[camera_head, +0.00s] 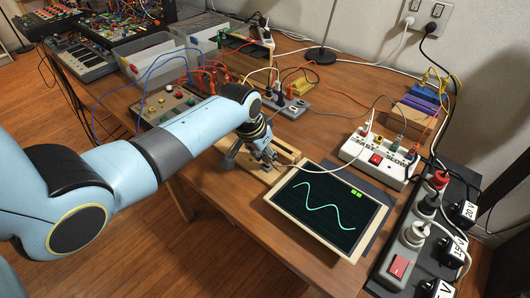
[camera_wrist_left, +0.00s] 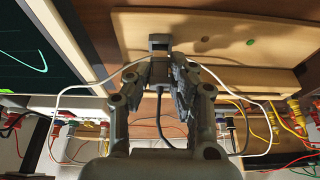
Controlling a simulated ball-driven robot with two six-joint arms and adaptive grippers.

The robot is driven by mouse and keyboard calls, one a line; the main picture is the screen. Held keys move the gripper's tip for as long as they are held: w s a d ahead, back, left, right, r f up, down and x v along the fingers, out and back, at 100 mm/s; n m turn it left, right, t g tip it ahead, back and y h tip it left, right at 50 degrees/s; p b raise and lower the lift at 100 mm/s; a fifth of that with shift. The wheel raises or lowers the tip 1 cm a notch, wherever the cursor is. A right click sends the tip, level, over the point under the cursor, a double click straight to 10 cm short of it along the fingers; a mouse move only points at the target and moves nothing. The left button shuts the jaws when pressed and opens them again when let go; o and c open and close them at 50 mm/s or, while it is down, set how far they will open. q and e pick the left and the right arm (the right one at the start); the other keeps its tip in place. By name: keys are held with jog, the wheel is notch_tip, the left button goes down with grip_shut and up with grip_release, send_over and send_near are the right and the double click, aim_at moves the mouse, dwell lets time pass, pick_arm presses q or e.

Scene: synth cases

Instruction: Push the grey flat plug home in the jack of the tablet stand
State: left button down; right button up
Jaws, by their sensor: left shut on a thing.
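My left gripper (camera_head: 266,156) is over a light wooden stand (camera_head: 287,155), just left of the tablet (camera_head: 327,209) with a green wave on its dark screen. In the left wrist view my left gripper (camera_wrist_left: 158,78) is shut on the grey flat plug (camera_wrist_left: 159,44), whose dark cable runs back between the fingers. The plug's front end is at the edge of the wooden stand (camera_wrist_left: 220,32), which has a green dot and a dark round mark. The jack is hidden, and how far the plug is in cannot be told. My right gripper is not in view.
A white power strip (camera_head: 380,157) and a dark grey strip with plugs (camera_head: 400,262) are on the right. A control box with knobs (camera_head: 168,106) and grey bins (camera_head: 160,62) are behind. A white cable (camera_wrist_left: 85,88) passes close to the fingers.

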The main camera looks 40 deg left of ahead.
pick_arm(q)
jog(key=shift+f+b, duration=0.55)
jog(key=shift+f, duration=0.35)
jog(key=c, duration=1.1)
grip_release()
jog(key=v, duration=1.2)
